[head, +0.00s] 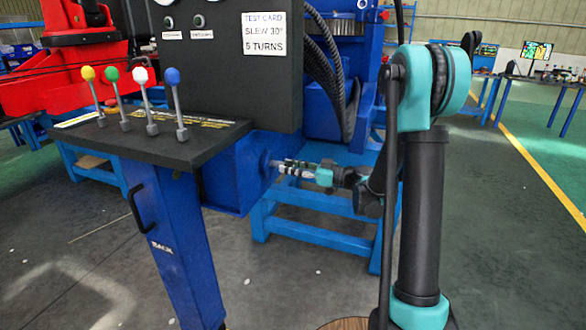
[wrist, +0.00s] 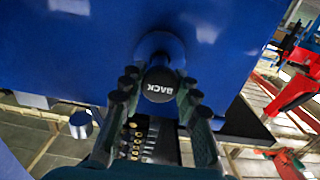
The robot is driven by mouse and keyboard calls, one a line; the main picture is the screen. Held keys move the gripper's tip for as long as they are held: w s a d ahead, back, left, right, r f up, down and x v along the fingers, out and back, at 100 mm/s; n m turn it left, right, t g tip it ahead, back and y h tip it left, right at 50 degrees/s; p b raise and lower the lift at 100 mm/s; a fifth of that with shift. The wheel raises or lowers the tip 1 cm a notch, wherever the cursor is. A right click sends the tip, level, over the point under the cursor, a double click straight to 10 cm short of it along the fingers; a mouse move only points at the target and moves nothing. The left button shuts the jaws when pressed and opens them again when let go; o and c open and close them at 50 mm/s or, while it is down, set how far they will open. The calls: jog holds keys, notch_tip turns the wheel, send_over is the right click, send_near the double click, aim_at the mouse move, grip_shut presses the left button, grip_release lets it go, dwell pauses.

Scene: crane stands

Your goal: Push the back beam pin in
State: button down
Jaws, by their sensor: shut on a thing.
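The back beam pin (wrist: 158,84) shows in the wrist view as a round black knob marked BACK, in front of a round blue collar on the blue beam (wrist: 90,50). My gripper (wrist: 160,92) has one finger on each side of the knob and is shut on it. In the head view my gripper (head: 284,165) reaches leftward to the end of the blue beam (head: 228,178), below the black control panel. The pin's shaft is hidden behind the knob, so its depth in the beam cannot be told.
A blue leg (head: 172,250) marked BACK stands under the lever console (head: 150,140), which carries several coloured levers. A blue bench frame (head: 320,230) stands low behind my gripper. In the wrist view a silver cylinder (wrist: 80,124) is at lower left. Open floor lies at right.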

jog(key=shift+x, duration=2)
jog(key=c, duration=1.1)
grip_release()
jog(key=shift+a, duration=0.1)
jog(key=v, duration=1.2)
